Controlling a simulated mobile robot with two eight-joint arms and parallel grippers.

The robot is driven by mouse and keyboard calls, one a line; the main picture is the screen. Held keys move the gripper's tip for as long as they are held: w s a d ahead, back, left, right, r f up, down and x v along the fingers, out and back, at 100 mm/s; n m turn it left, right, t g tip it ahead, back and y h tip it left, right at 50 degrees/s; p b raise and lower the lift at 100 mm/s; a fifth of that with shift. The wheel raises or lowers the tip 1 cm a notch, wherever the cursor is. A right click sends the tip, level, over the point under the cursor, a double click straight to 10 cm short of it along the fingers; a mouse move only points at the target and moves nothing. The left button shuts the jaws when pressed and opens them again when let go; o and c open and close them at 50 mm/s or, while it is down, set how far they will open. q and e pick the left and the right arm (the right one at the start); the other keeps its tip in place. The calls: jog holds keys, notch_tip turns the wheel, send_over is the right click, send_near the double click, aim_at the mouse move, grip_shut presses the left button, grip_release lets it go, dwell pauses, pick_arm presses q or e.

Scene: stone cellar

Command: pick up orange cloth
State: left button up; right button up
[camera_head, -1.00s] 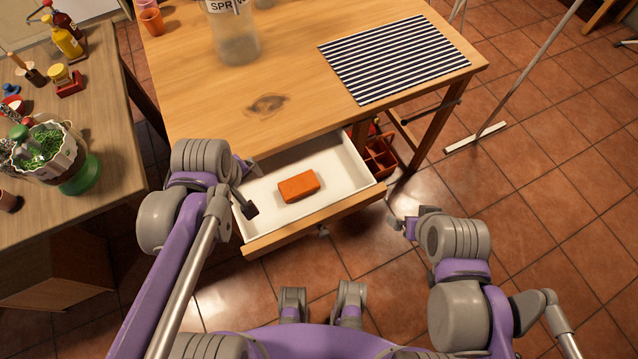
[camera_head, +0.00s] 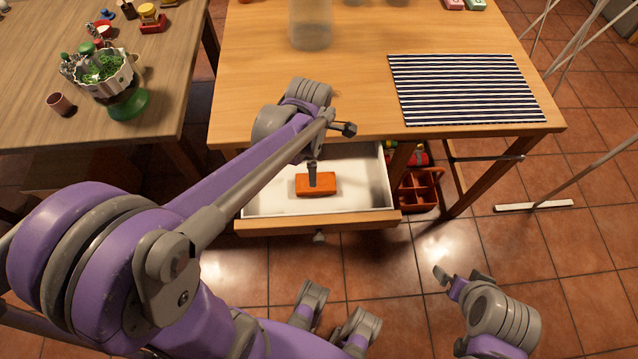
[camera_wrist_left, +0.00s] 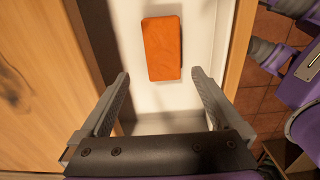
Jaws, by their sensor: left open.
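The orange cloth (camera_head: 325,185) is a small, flat, block-like piece lying in the open white drawer (camera_head: 358,205) under the wooden table. It also shows whole in the left wrist view (camera_wrist_left: 162,48), near the top. My left gripper (camera_head: 331,152) is over the drawer, open and empty. One finger overlaps the cloth in the head view, hiding a little of it. In the left wrist view the open fingers (camera_wrist_left: 160,75) point toward the cloth, with its near end between the tips; I see no contact. My right gripper (camera_head: 459,277) is over the floor, right of the drawer, its fingers apart and empty.
The wooden table (camera_head: 350,95) overhangs the back of the drawer. A striped mat (camera_head: 465,90) and a clear bottle (camera_head: 310,25) are on it. A red-orange crate (camera_head: 417,188) stands right of the drawer. A cluttered side table (camera_head: 60,130) is at the left.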

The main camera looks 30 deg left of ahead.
aim_at(326, 181)
pick_arm(q)
jog(key=f, duration=0.5)
jog(key=f+b, duration=0.1)
jog(key=f, duration=0.1)
jog(key=shift+s+d+f, duration=0.15)
jog(key=shift+s+f, duration=0.1)
jog(key=shift+f, duration=0.15)
jog(key=shift+c, duration=0.2)
jog(key=c, duration=1.2)
